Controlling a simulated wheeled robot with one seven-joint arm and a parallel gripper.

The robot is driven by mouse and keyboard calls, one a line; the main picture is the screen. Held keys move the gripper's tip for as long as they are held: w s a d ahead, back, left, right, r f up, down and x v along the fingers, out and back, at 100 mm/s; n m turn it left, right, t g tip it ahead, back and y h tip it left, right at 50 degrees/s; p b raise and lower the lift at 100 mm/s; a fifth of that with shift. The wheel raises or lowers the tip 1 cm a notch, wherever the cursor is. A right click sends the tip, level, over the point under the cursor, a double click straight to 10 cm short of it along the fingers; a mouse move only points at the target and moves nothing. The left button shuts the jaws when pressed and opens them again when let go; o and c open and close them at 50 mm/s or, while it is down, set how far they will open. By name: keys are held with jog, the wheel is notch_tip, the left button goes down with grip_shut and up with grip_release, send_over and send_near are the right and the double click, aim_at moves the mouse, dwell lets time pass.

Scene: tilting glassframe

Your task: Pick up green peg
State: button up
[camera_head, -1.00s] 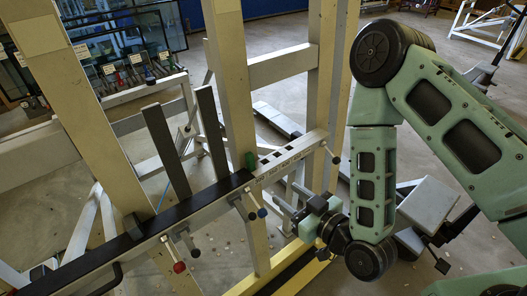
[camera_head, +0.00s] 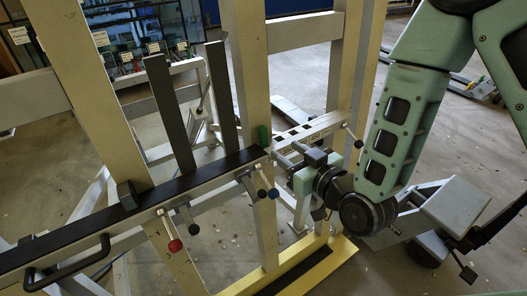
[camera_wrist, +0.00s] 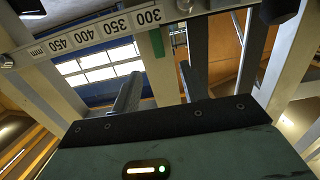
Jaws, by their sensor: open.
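The green peg (camera_head: 263,135) stands upright at the right end of the black-topped part of the rail, against a cream upright post. It also shows in the wrist view as a small green piece (camera_wrist: 157,43) near the top centre. My gripper (camera_head: 285,156) is just right of the peg and a little lower in the picture, by the front of the rail. In the wrist view its two grey fingers (camera_wrist: 157,88) are spread apart with nothing between them. The peg appears beyond the fingers, between their lines, and apart from them.
The rail (camera_head: 180,190) carries a number scale (camera_wrist: 95,33), knobbed levers (camera_head: 175,245) and a black handle (camera_head: 70,262). Two dark upright bars (camera_head: 170,115) rise behind it. Cream posts (camera_head: 250,60) stand close to my gripper.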

aim_at(265, 135)
jog(key=b+x, duration=0.1)
jog(key=b, duration=0.2)
jog(key=b+x, duration=0.1)
jog(key=b, duration=0.2)
jog(key=shift+f+b, duration=0.25)
jog(key=shift+b, duration=0.15)
jog(key=shift+w+b, duration=0.1)
jog(key=shift+b, duration=0.4)
jog(key=shift+p+x, duration=0.55)
jog(key=shift+x, duration=3.25)
jog(key=shift+r, duration=0.15)
grip_shut()
